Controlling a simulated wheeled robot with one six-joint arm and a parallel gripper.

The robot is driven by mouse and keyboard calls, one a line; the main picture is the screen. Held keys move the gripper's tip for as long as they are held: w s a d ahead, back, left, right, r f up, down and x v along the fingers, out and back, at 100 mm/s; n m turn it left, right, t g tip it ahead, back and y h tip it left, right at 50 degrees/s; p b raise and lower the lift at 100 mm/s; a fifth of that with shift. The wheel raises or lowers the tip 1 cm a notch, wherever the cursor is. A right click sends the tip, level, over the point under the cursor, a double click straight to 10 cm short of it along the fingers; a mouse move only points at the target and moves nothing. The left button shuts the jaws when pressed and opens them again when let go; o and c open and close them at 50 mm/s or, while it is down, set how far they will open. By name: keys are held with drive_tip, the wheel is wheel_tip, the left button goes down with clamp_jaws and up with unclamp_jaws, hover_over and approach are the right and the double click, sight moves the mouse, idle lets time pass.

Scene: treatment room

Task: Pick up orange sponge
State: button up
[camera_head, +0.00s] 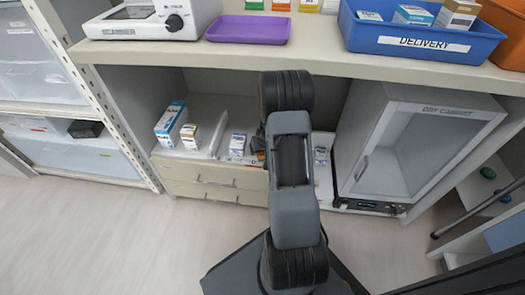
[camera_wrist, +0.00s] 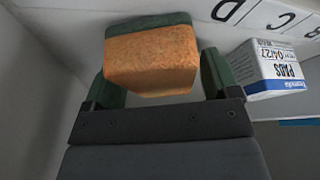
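The orange sponge (camera_wrist: 150,60) shows large in the wrist view, a block with a dark green layer along its far side. My gripper (camera_wrist: 160,78) has its two dark green fingers spread wide, one near each side of the sponge. A thin gap seems to show between the sponge and the right finger; at the left finger I cannot tell whether they touch. In the head view my arm reaches into the lower shelf and hides the gripper; only a small orange patch (camera_head: 260,155) shows beside the arm.
A white PADS box (camera_wrist: 272,68) stands close right of the gripper, near a white strip lettered D, C, B (camera_wrist: 265,14). In the head view, boxes (camera_head: 171,124) stand left on the shelf, a dry cabinet (camera_head: 425,108) stands right, and the counter edge (camera_head: 330,59) overhangs the arm.

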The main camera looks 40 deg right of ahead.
drive_tip(key=c, duration=0.8)
drive_tip(key=shift+c, duration=0.2)
drive_tip(key=shift+r, duration=0.15)
drive_tip(key=shift+r+p, duration=0.15)
drive_tip(key=shift+p, duration=0.25)
wheel_tip(320, 180, up, 4)
drive_tip(key=p, duration=0.3)
drive_tip(key=s+a+r+p, duration=0.1)
drive_tip(key=r, duration=0.1)
drive_tip(key=s+a+r+p, duration=0.1)
drive_tip(key=a+r, duration=0.1)
drive_tip(key=s+a+r, duration=0.1)
drive_tip(key=r, duration=0.1)
drive_tip(key=shift+a+p, duration=0.15)
drive_tip(key=shift+p, duration=0.25)
drive_tip(key=s+a+r+p, duration=0.2)
drive_tip(key=s+a+r, duration=0.1)
drive_tip(key=s+a, duration=0.2)
drive_tip(key=shift+s+a, duration=0.2)
drive_tip(key=shift+a, duration=0.75)
